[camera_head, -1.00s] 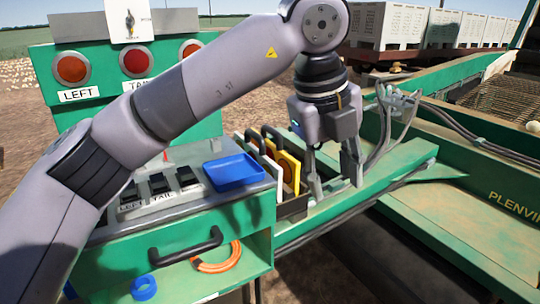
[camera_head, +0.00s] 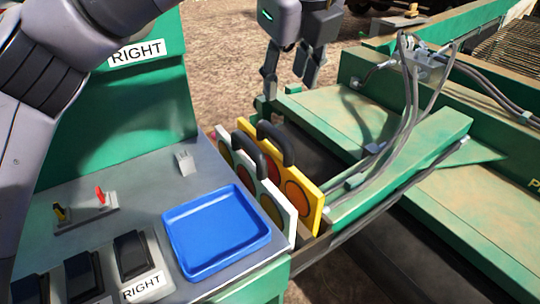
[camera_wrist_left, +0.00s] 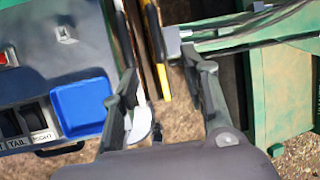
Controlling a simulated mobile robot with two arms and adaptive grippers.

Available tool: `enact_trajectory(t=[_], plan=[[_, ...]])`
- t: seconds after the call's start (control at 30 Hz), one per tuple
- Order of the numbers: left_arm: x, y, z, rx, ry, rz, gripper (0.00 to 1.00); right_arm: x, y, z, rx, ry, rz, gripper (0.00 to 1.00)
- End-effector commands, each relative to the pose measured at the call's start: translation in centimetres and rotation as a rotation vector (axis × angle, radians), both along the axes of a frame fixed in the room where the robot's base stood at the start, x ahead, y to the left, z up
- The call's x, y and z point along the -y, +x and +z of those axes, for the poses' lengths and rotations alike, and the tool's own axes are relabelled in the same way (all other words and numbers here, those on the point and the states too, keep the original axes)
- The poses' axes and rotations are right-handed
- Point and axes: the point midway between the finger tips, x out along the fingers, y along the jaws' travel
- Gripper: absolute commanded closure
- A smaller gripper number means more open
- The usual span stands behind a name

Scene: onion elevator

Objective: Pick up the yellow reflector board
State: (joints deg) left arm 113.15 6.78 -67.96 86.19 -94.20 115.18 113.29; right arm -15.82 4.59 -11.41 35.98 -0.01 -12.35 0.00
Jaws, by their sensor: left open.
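The yellow reflector board (camera_head: 305,183) stands upright in a holder at the right end of the console, with a black handle on top and an orange disc on its face. A white board (camera_head: 268,188) with its own black handle stands beside it, on the left. My left gripper (camera_head: 291,78) is open and empty above and beyond the boards, fingers pointing down. In the left wrist view the yellow board (camera_wrist_left: 163,78) shows edge-on as a narrow strip between the open fingers (camera_wrist_left: 161,65). My right gripper is in neither view.
A blue tray (camera_head: 217,232) lies on the grey console left of the boards, near black switches (camera_head: 132,254). Green machine rails and cables (camera_head: 408,90) lie close on the right. Brown ground shows behind the boards.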

Motion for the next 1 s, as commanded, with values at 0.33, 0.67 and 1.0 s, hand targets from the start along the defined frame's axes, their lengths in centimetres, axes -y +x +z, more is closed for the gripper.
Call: enact_trajectory(t=[0.33, 0.67, 1.0], plan=[[-0.5, 2.6, -5.8, -0.009, -0.001, 0.0, 0.59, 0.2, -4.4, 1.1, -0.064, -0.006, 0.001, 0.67], [-0.9, 4.9, -10.4, -0.003, 0.001, 0.002, 0.59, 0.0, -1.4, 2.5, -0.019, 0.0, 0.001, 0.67], [-2.1, 6.8, -13.1, -0.007, 0.0, 0.003, 0.59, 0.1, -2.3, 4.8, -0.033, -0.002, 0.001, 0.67]])
